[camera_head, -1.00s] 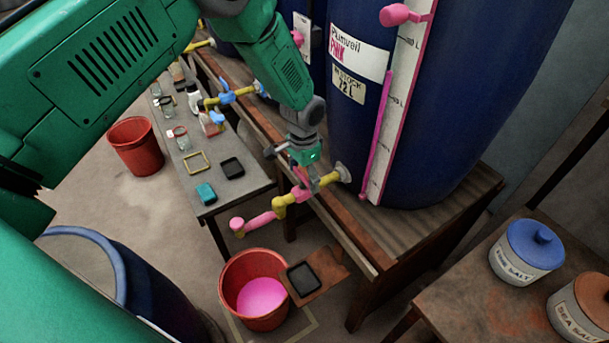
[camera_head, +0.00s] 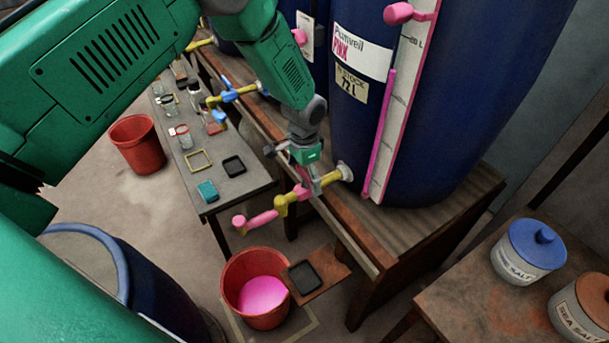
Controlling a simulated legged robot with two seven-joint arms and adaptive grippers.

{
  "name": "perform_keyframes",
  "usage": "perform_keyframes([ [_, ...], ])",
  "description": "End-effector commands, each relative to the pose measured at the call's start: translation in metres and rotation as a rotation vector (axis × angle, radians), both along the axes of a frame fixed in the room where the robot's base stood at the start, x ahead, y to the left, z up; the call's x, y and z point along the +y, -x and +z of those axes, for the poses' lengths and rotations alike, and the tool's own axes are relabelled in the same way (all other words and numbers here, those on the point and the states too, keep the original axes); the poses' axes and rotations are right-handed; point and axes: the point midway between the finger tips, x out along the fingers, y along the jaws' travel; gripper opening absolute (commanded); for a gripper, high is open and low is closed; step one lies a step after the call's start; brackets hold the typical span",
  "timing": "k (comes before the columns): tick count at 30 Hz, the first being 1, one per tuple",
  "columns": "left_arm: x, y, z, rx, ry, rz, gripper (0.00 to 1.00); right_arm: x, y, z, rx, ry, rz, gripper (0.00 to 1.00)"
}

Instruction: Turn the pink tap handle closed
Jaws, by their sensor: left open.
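The pink tap handle (camera_head: 303,190) sits on a yellow tap (camera_head: 330,178) at the foot of the blue vat (camera_head: 385,150) labelled Plumveil Pink. A red bucket (camera_head: 238,268) with pink liquid (camera_head: 263,294) stands below the spout. I see no clear stream. My right gripper is out of view.
A grey bench (camera_head: 226,172) with jars and small trays stands left of the vat stand (camera_head: 430,238). A black scale (camera_head: 305,276) lies on a small wooden board beside the bucket. Salt jars (camera_head: 528,252) stand on a table at right. Another blue barrel (camera_head: 130,270) is at lower left.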

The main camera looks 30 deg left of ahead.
Motion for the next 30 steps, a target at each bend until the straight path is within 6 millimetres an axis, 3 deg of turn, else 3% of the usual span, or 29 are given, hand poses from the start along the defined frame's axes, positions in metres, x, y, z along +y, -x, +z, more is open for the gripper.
perform_keyframes([
  [5,0.0,-0.002,0.019,-0.005,0.001,0.001,0.93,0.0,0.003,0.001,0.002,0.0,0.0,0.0],
  [12,0.0,-0.002,0.071,-0.005,0.001,0.001,0.93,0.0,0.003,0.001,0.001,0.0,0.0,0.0],
  [18,0.001,-0.001,0.104,0.0,0.0,0.0,0.93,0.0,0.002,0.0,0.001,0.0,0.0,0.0],
  [24,0.001,0.0,0.117,0.002,0.0,0.0,0.93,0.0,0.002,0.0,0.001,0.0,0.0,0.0],
  [30,0.001,0.0,0.118,0.003,0.001,0.0,0.93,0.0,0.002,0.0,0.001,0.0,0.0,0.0],
])
